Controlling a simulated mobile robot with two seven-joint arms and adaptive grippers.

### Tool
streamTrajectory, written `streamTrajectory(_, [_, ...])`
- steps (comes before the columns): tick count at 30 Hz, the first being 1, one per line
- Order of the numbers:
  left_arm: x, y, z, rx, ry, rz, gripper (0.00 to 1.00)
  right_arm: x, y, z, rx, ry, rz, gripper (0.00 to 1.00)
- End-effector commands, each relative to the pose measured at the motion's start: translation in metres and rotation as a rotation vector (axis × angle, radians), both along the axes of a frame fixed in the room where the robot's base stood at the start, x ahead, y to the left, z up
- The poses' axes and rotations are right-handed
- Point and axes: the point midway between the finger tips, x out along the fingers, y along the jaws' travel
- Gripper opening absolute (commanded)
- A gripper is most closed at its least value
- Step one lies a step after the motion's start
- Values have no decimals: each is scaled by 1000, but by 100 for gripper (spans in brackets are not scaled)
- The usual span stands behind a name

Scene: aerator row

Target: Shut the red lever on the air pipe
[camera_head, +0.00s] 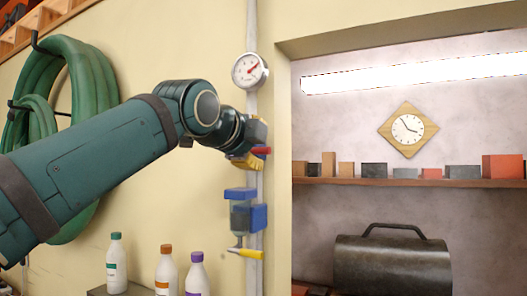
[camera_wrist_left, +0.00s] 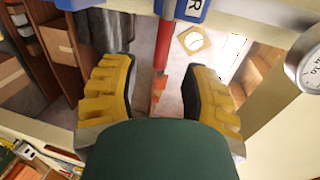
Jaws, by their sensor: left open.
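The red lever (camera_head: 261,151) stands out from the white vertical air pipe (camera_head: 252,105) at the height of my left gripper. In the left wrist view the red lever (camera_wrist_left: 164,42) comes from a blue body (camera_wrist_left: 190,9) marked R. My left gripper (camera_head: 255,156) is at the pipe, its hand covering part of the valve. In the wrist view its yellow fingers (camera_wrist_left: 158,78) are open, one on each side of the lever's free end. Gaps show on both sides, so neither finger visibly touches it. My right gripper is in neither view.
A pressure gauge (camera_head: 250,71) sits above on the pipe. Below is a blue valve (camera_head: 249,217) with a yellow lever (camera_head: 245,253). A green hose (camera_head: 92,85) hangs at left; bottles (camera_head: 165,270) stand below. A recess with a shelf (camera_head: 400,182) opens at right.

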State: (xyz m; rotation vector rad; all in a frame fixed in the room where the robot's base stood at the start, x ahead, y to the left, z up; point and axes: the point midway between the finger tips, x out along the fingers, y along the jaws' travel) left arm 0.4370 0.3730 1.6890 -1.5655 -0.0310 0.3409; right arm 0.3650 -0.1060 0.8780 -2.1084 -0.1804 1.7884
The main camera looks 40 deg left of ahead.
Motion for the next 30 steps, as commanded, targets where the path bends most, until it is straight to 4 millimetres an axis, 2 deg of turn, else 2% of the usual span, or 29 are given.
streamTrajectory(1, [-12, -3, 3, 1, -4, 0, 46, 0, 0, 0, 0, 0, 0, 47])
streamTrajectory(6, [-44, -11, 9, 0, -2, 0, 46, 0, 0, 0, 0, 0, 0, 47])
streamTrajectory(12, [-67, -16, 14, 0, -1, 0, 46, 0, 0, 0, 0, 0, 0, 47])
streamTrajectory(17, [-74, -18, 15, 0, 1, 0, 46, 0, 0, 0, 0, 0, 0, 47])
streamTrajectory(30, [-74, -18, 15, 0, 1, 0, 46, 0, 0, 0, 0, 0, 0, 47])
